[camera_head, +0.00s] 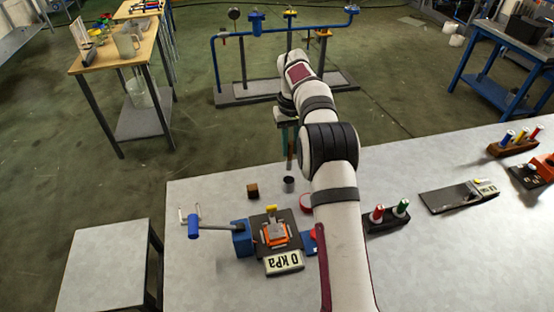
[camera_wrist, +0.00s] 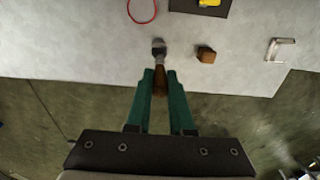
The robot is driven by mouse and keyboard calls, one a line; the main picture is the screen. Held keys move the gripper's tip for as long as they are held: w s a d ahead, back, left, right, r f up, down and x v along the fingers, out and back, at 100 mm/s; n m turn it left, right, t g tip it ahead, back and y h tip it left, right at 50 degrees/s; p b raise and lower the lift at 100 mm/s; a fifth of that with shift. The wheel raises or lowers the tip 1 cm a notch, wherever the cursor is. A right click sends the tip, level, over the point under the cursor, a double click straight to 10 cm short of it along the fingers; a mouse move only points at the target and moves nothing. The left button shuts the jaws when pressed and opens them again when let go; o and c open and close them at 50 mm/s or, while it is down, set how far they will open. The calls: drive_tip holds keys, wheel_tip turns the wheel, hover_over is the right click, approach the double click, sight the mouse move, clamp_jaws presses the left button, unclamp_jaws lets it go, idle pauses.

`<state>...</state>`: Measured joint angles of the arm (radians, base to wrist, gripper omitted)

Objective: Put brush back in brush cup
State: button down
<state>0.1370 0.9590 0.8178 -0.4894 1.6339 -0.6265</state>
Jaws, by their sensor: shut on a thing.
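The brush (camera_head: 290,158) has a brown handle and hangs roughly upright from my gripper (camera_head: 288,128). In the wrist view my gripper (camera_wrist: 161,82) has its green fingers shut on the brush's brown handle (camera_wrist: 160,84).
A small wooden block (camera_head: 252,190) stands left of the cup. A red ring (camera_head: 306,202) lies to its right, partly behind my arm.

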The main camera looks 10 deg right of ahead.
sight(289, 169)
drive_tip(key=shift+f, duration=2.8)
drive_tip(key=shift+f, duration=1.7)
idle(0.8)
drive_tip(key=shift+c, duration=0.8)
unclamp_jaws()
drive_tip(key=shift+r, duration=3.55)
